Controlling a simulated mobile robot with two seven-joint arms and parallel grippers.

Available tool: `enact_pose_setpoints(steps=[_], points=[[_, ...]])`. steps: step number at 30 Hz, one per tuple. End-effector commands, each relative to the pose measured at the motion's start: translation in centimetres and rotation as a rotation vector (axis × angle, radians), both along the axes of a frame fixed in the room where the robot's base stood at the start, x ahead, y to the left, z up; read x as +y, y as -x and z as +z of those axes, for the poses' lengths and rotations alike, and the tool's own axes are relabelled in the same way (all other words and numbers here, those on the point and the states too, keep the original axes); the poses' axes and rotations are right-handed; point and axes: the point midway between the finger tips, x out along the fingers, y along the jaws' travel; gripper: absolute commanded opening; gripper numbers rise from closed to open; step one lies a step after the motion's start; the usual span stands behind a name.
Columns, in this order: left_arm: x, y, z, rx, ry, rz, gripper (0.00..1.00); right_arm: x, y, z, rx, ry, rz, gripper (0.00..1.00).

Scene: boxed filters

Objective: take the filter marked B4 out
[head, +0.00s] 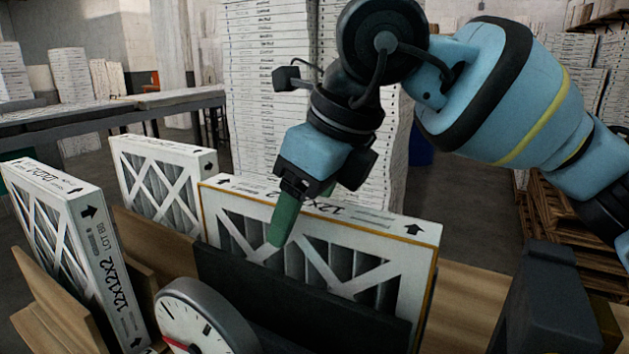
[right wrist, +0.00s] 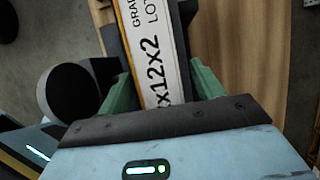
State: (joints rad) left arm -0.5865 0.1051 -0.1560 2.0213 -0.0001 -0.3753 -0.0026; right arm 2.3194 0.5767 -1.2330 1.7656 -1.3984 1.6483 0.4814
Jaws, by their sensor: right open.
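Three white-framed filters stand on edge in the head view. The front filter (head: 400,262) has an orange-brown edge line, and its top print is partly covered by my gripper; I cannot read a lot mark on it. The left filter (head: 105,260) reads 12x12x2 and a lot mark that looks like B8. The back filter (head: 165,150) shows no readable lot mark. My right gripper (head: 292,218) is open, its green fingers on either side of the front filter's top edge. In the right wrist view, this filter (right wrist: 155,50) lies between the fingers (right wrist: 165,85), its lot number cut off.
A round dial gauge (head: 205,325) stands in front of the filters. A dark panel (head: 300,305) covers the front filter's lower face. Wooden dividers (head: 155,250) stand between filters. A dark block (head: 545,300) is at right. Tall stacks of boxes (head: 265,90) stand behind.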

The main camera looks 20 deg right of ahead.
Motion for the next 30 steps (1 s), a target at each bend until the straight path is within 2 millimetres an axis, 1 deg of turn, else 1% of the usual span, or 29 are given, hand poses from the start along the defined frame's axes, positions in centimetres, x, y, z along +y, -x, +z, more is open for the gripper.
enact_pose_setpoints(steps=[1,3,6,15,17,27,30], points=[[0.0,0.0,0.0,0.0,0.0,0.0,0.67,0.1,-0.1,-0.6,0.001,0.001,0.0,0.66],[0.0,-0.1,0.0,-0.001,0.0,0.0,0.67,0.3,-0.3,-1.1,0.0,0.001,0.001,0.66],[0.0,-0.1,0.0,-0.002,0.0,0.0,0.67,0.4,-0.4,-1.5,-0.001,0.001,0.001,0.66],[0.0,-0.2,0.0,-0.003,0.0,-0.001,0.67,0.5,-0.5,-1.7,0.0,0.0,0.001,0.66],[0.0,-0.2,0.0,-0.004,0.0,-0.001,0.67,0.5,-0.5,-1.7,0.0,0.0,0.001,0.6],[0.0,-0.3,0.1,-0.005,0.0,0.0,0.67,0.5,-0.5,-1.7,0.0,0.0,0.001,0.15],[0.0,-0.3,0.1,-0.005,0.0,0.0,0.67,0.5,-0.5,-1.7,0.0,0.0,0.001,0.15]])
